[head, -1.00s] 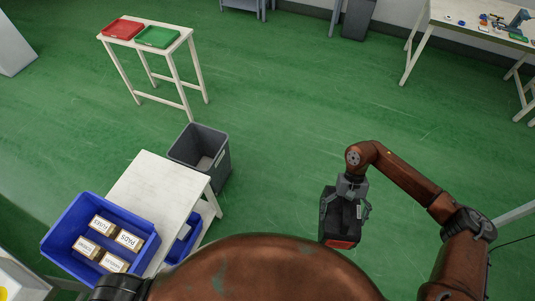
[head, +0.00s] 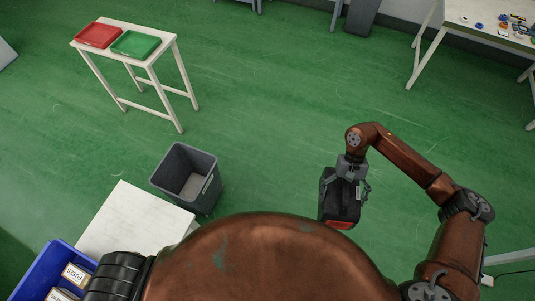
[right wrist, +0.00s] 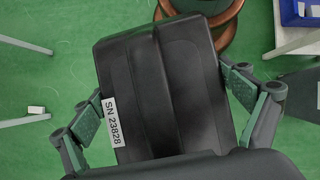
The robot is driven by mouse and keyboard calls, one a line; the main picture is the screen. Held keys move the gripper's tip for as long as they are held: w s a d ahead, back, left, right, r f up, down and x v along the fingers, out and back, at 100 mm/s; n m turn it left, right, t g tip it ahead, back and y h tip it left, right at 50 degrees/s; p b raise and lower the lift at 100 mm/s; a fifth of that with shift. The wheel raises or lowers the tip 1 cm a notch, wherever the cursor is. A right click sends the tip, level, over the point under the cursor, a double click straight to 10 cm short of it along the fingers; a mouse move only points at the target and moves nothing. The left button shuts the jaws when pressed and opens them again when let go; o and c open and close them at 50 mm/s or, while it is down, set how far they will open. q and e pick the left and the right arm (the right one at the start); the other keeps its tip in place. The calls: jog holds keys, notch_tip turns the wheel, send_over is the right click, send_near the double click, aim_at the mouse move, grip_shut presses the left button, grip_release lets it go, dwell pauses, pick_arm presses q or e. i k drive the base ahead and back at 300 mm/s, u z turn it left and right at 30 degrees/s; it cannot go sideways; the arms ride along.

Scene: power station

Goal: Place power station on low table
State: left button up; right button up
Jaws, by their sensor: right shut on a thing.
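The power station (head: 340,204) is a black box with a red lower edge, held over the green floor right of centre in the head view. Its dark top with an "SN 23828" label fills the middle of the right wrist view (right wrist: 165,85). My right gripper (head: 351,172) is shut on it from above, one finger on each side. A low white table (head: 130,215) stands at the lower left, partly hidden by my body. The left gripper is not seen; only a dark part of my left arm shows at the bottom left.
A grey bin (head: 187,180) stands beside the low table. A blue crate (head: 42,272) with labelled boxes is at the lower left. A taller white table (head: 160,50) holds a red tray (head: 98,35) and a green tray (head: 135,44). The central floor is clear.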

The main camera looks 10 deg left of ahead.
aim_at(136, 226)
jog(key=i, duration=1.05)
jog(key=u, duration=3.6)
jog(key=i, duration=0.5)
jog(key=u, duration=0.05)
